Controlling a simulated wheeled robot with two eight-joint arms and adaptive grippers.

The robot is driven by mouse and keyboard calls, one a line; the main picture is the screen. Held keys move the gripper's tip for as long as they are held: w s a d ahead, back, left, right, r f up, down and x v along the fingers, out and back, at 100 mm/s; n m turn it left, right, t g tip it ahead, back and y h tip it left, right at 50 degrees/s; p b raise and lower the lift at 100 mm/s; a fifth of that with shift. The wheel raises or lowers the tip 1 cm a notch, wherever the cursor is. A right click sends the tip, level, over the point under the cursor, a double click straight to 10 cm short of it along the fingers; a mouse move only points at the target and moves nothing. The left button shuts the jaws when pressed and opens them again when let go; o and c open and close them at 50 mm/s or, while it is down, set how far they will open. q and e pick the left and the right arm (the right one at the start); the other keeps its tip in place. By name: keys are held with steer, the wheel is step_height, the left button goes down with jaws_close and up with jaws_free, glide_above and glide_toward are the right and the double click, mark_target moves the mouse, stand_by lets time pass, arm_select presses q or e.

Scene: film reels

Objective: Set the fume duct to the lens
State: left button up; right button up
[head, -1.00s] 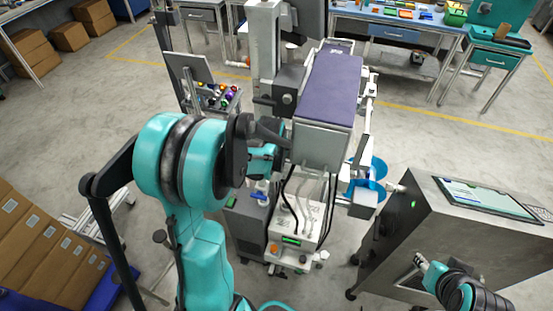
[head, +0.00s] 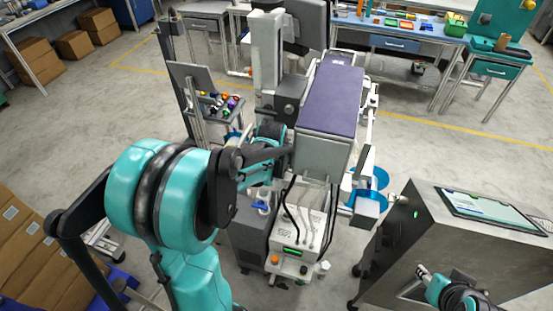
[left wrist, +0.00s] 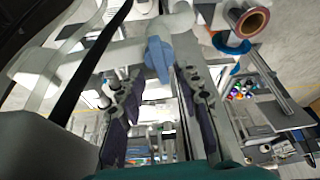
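In the left wrist view, a pale jointed tube with a blue knob (left wrist: 158,57) crosses just ahead of my left gripper (left wrist: 160,82). It may be the fume duct; I cannot tell for sure. The gripper's two grey fingers with dark pads stand apart, with nothing seen gripped between them. In the head view my left wrist (head: 262,150) is beside the purple-topped machine (head: 331,92), and its fingers are largely hidden. No lens can be clearly made out. My right gripper (head: 424,273) is at lower right by the grey cabinet, too small to read its fingers.
A white box with hoses (head: 300,235) and a dark grey box (head: 252,232) stand below the machine. The grey cabinet (head: 430,240) carries a screen. A stand with coloured balls (head: 218,104) is behind my left arm.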

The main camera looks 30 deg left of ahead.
arm_select(q)
steer(key=v, duration=0.8)
steer(key=shift+r, duration=0.15)
